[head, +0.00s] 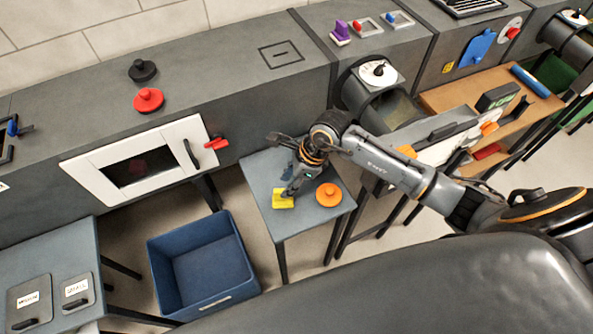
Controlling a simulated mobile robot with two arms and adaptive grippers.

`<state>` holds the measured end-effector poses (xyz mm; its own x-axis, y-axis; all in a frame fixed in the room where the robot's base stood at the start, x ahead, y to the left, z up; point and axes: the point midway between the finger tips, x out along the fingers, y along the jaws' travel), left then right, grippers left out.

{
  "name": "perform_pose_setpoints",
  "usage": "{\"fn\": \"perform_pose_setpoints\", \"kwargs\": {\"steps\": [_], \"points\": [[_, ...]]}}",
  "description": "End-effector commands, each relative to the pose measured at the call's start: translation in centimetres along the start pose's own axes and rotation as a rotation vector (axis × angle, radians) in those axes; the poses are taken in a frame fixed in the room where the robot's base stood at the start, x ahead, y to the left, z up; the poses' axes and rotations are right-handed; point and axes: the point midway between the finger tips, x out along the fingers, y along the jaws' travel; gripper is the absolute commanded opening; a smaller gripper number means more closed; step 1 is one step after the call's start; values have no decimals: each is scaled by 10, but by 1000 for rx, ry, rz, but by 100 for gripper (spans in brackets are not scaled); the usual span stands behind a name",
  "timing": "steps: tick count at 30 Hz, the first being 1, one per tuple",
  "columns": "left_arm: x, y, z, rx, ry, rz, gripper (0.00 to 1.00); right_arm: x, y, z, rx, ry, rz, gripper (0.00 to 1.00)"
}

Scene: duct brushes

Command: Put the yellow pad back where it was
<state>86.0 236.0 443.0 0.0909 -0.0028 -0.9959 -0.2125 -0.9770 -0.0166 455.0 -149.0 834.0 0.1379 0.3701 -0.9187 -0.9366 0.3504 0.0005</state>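The yellow pad (283,199) is on or just above the small grey table, near its left front side. My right gripper (289,191) reaches down to the table, with its tip at the pad's upper edge. I cannot tell whether its fingers are closed on the pad or only beside it. An orange round piece with a knob (328,195) lies on the same table, to the right of the pad. A blue item (287,171) shows partly behind my gripper. My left gripper is not in view.
A blue open bin (205,262) stands on the floor left of the small table (262,182). A grey duct (235,65) with a white-framed window and red handle (216,143) runs behind. A purple block (340,33) is on top. A wooden shelf (450,97) stands right.

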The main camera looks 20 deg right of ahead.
Motion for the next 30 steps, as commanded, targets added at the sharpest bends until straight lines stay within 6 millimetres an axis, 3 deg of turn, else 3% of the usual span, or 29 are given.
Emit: {"fn": "perform_pose_setpoints", "kwargs": {"steps": [6, 12, 30], "points": [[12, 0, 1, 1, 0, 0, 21, -45, -2, -1, -4, 0, -5, 37], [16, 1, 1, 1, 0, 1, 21, -68, -1, 0, -1, 0, -2, 37], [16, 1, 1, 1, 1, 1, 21, -73, 0, 0, 0, -1, 0, 37]]}}
